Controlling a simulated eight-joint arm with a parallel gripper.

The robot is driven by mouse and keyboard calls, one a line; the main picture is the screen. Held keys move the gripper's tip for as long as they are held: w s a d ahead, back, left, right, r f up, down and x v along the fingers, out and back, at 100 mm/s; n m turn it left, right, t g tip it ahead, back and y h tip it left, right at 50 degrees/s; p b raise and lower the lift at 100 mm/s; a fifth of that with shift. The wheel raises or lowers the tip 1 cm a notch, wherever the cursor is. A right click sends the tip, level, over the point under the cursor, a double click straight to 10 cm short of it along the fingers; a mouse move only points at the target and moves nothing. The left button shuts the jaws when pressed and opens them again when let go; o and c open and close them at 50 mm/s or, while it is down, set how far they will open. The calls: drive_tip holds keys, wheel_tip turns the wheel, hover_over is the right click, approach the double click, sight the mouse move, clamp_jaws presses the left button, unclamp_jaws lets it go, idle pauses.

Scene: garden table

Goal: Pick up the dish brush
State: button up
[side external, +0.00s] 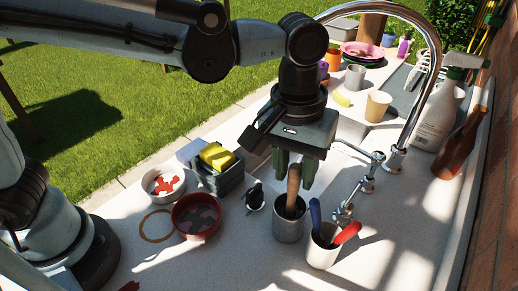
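A wooden handle (294,186) stands upright in a grey cup (288,228); it may be the dish brush, but its lower end is hidden in the cup. A white cup (322,255) beside it holds a blue handle (315,215) and a red handle (346,233), whose lower ends are also hidden. My gripper (296,172) points down over the grey cup. Its two green fingers are apart, with the top of the wooden handle appearing between them. I see no clear contact with the handle.
A chrome faucet (432,75) arches on the right, near a spray bottle (440,115) and a brown bottle (462,140). A dark caddy with a yellow sponge (216,156), a red bowl (197,218) and a small black object (255,197) stand left of the cups.

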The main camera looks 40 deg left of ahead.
drive_tip(key=shift+f, duration=0.55)
drive_tip(key=shift+c, duration=0.4)
clamp_jaws()
drive_tip(key=shift+r, duration=0.15)
